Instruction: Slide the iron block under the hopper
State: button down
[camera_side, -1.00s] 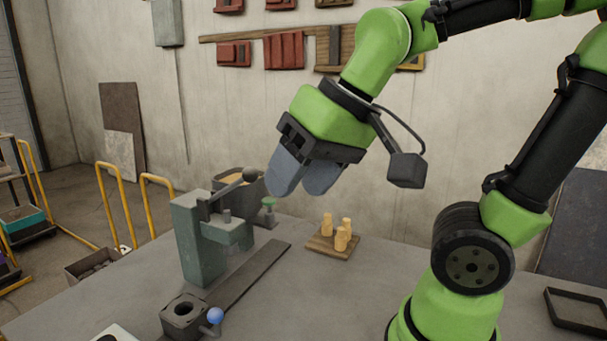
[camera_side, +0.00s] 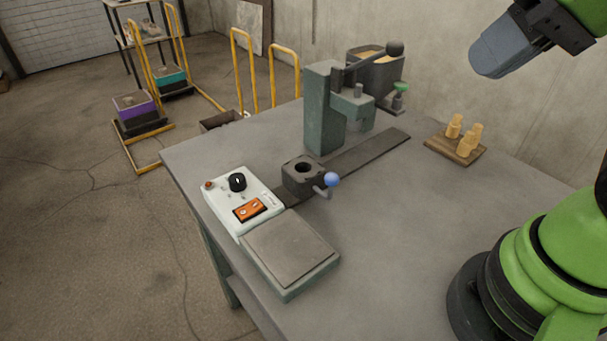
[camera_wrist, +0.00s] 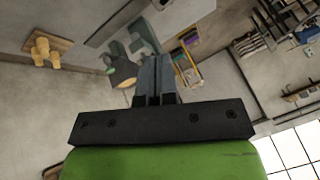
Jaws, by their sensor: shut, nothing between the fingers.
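The iron block (camera_side: 303,177), dark with a round hole in its top and a blue ball knob (camera_side: 332,180) on its side, sits at the near end of a dark flat rail (camera_side: 365,155). A grey-green stand (camera_side: 322,110) with a lever rises beside the rail farther along. The hopper, a dark bin (camera_side: 385,82) with yellowish contents, stands behind it; it also shows in the wrist view (camera_wrist: 122,72). The block is apart from the hopper. My gripper (camera_side: 485,62) is shut and empty, high at the upper right; its fingers also show in the wrist view (camera_wrist: 157,65).
A control box (camera_side: 240,200) with a knob and orange switch, and a flat-topped plate (camera_side: 290,250), sit at the table's near left edge. A wooden board (camera_side: 440,148) with several yellow pegs lies right of the rail. The table (camera_side: 400,230) between rail and arm base is clear.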

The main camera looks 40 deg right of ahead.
jog(key=w+a+f+n+g+h, duration=0.1)
jog(key=w+a+f+g+h, duration=0.15)
jog(key=w, duration=0.45)
jog(key=w+a+f+g+h, duration=0.1)
jog(key=w+a+f+h, duration=0.1)
jog(key=w+a+f, duration=0.3)
jog(key=w+a+f+n+t+h, duration=0.1)
jog(key=w+a+f+h, duration=0.2)
jog(key=f, duration=0.4)
jog(key=w+a+f+n+t, duration=0.1)
jog(key=w+a+f, duration=0.25)
jog(key=f, duration=0.25)
send_near(289, 189)
jog(key=shift+g, duration=0.25)
jog(key=x, duration=0.5)
jog(key=shift+w, duration=0.25)
